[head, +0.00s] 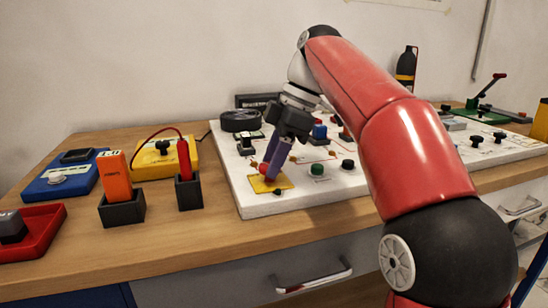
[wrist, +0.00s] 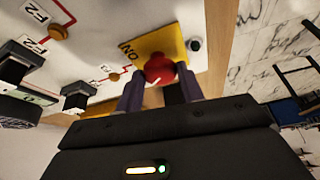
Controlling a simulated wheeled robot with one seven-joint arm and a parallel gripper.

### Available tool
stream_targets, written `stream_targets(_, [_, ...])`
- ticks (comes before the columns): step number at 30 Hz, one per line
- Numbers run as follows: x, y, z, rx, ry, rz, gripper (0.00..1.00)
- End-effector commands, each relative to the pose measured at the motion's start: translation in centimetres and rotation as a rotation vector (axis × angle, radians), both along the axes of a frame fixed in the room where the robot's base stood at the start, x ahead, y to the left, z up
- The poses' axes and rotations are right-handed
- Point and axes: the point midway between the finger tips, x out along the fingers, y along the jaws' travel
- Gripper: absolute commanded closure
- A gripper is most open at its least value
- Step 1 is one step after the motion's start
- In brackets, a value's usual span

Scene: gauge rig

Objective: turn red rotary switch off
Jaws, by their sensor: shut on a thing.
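The red rotary switch (wrist: 159,68) sits on a yellow plate (wrist: 162,42) with "ON" lettering in the wrist view. In the head view the yellow plate (head: 268,185) is at the front left of the white board, and the red knob (head: 264,168) is partly hidden by my gripper. My gripper (head: 270,170) points down at the switch. In the wrist view the purple fingers of my gripper (wrist: 160,85) stand on both sides of the knob and are shut on it. The knob's pointer position is hard to make out.
The white board (head: 310,192) carries green (head: 317,169) and black (head: 348,164) knobs right of the switch. An orange meter (head: 115,175) and a red probe (head: 184,160) stand in black holders to the left. Bare table lies between holders and board.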

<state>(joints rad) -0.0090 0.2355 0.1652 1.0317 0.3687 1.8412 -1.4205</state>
Motion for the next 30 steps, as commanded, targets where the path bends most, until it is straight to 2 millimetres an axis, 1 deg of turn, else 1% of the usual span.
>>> stream_targets(3, [0.14,0.02,0.07,0.001,-0.003,0.065,0.85])
stream_targets(10, [0.19,0.02,0.08,0.001,-0.003,0.143,0.85])
stream_targets(27, [0.17,0.04,0.07,0.0,-0.003,0.171,0.85])
stream_targets(28, [0.17,0.04,0.07,0.001,-0.004,0.171,0.58])
stream_targets(30, [0.16,0.05,0.07,0.0,-0.003,0.171,0.49])
